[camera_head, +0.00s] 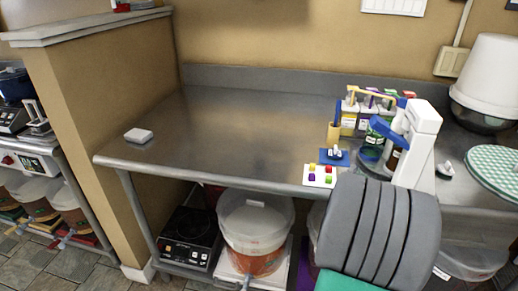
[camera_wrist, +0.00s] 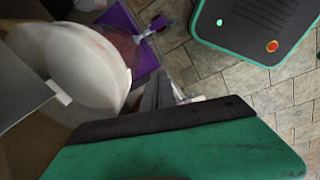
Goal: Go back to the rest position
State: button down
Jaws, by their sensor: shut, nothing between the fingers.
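My gripper (camera_wrist: 158,86) shows in the wrist view as narrow grey fingers, shut and empty, beyond the dark-edged green part at the bottom of the picture. It points down toward the floor area. A white-lidded bucket (camera_wrist: 85,62) is to the left of the fingers, and I cannot tell how close it is. In the head view my arm fills the lower right, in front of the counter (camera_head: 225,125), and the fingers are not visible there.
A bucket (camera_head: 256,220) and a black hot plate (camera_head: 190,238) stand below the counter. Blocks on a white board (camera_head: 308,181), bottles (camera_head: 371,150) and a white container (camera_head: 490,75) are on the right. A white block (camera_head: 138,135) lies left; the counter's middle is clear.

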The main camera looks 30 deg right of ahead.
jog(key=w+a+r+m+p, duration=0.1)
jog(key=w+a+r+p, duration=0.15)
jog(key=a+r, duration=0.35)
jog(key=w+a+r+m+p, duration=0.1)
jog(key=w+a+r+p, duration=0.1)
jog(key=w+a+r, duration=0.35)
jog(key=s+a+r+m+t+y+p, duration=0.1)
jog(key=a+r+m+p, duration=0.3)
jog(key=a+r, duration=1.4)
jog(key=s+t+p, duration=0.1)
jog(key=p, duration=0.2)
jog(key=shift+d, duration=0.1)
